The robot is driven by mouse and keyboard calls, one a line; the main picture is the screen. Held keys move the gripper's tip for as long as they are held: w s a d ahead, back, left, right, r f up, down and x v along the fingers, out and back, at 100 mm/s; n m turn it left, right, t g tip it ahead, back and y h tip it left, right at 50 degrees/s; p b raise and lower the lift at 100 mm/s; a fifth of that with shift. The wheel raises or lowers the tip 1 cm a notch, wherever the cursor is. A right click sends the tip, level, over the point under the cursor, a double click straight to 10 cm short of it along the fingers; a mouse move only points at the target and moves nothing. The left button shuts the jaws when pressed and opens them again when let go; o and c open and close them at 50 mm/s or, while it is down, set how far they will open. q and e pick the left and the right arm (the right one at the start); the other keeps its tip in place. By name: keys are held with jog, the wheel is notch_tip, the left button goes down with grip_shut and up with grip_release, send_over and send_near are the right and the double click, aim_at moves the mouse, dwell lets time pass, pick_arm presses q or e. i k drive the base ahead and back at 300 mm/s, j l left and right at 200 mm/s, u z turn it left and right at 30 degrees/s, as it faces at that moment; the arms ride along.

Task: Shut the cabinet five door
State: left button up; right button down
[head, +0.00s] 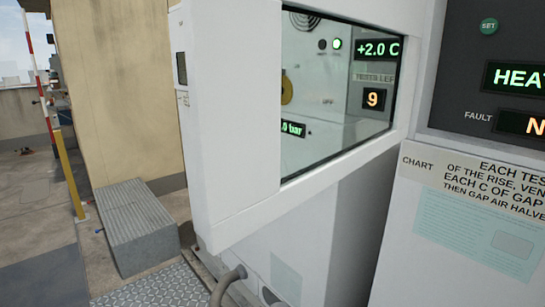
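A white cabinet door (232,115) with a large window fills the middle of the head view. It appears to stand open, angled out from the cabinet. Through its glass I see a display reading +2.0 C (379,49), a display reading 9 (375,98), a partly cut-off bar display (293,129) and a lit green button (337,44). A small dark fitting (182,68) sits on the door's left edge. The white cabinet body (310,235) shows below the door. No number five is visible. Neither of my grippers is in view.
A dark control panel (460,75) and a chart label (470,185) are at right. A grey ribbed block (138,228) stands on the floor at left, near a beige wall (118,90). A grey hose (226,287) and metal tread plate (160,290) lie below. A striped pole (38,75) stands far left.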

aim_at(233, 48)
jog(key=i+j, duration=0.1)
jog(key=j, duration=0.2)
jog(key=i+j, duration=0.1)
jog(key=j, duration=0.15)
jog(key=i+j+z, duration=0.15)
jog(key=j+z, duration=0.65)
jog(key=z, duration=0.85)
jog(key=j, duration=0.45)
jog(key=k+z, duration=0.05)
